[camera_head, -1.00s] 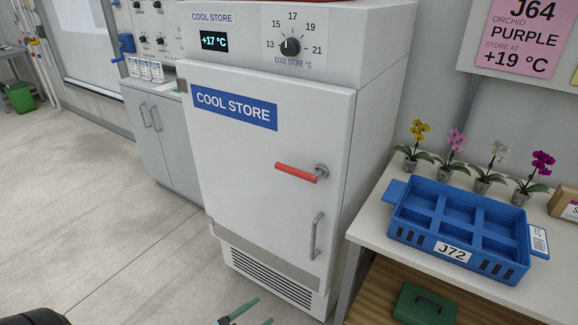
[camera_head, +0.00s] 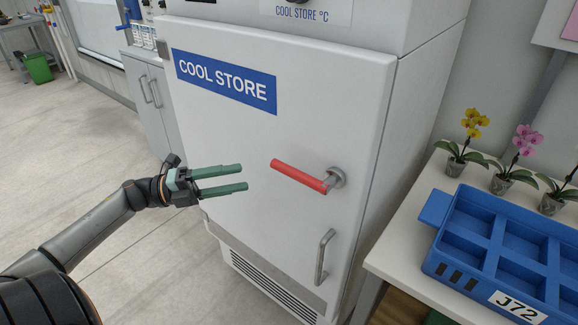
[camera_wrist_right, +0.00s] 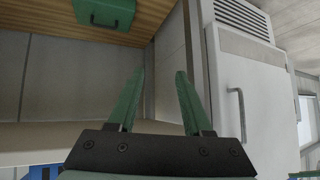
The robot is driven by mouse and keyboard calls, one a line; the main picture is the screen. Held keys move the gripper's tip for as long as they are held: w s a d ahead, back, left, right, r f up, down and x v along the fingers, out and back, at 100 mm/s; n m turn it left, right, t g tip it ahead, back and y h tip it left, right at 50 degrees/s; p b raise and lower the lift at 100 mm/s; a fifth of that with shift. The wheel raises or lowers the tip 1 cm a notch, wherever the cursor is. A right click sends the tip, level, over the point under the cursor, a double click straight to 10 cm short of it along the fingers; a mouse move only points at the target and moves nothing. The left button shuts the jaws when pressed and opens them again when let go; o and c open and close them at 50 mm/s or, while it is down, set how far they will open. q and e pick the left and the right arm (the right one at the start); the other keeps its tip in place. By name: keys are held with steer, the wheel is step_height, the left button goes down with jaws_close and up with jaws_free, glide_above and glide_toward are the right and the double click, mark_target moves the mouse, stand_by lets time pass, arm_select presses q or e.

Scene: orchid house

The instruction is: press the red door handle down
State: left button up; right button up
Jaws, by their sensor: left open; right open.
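The red door handle (camera_head: 299,176) is a lever on the right part of the white cool store door (camera_head: 260,130). It sticks out to the left from its round metal mount, sloping slightly in the picture. My left gripper (camera_head: 245,178) is open and empty, its green fingers pointing right toward the handle's free end with a small gap between. It does not touch the handle. My right gripper (camera_wrist_right: 154,88) is open and empty in the right wrist view, in front of a wooden shelf. The red handle does not show in that view.
A grey vertical pull handle (camera_head: 324,257) sits below the red one; it also shows in the right wrist view (camera_wrist_right: 237,112). A table with a blue crate (camera_head: 437,210) and potted orchids (camera_head: 465,145) stands to the right. Open floor (camera_head: 90,190) lies to the left.

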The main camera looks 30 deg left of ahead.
mark_target(279, 171)
arm_select(q)
steer(key=x, duration=1.1)
steer(key=shift+w+d, duration=0.1)
steer(key=shift+d, duration=0.25)
jaws_close()
stand_by(0.9)
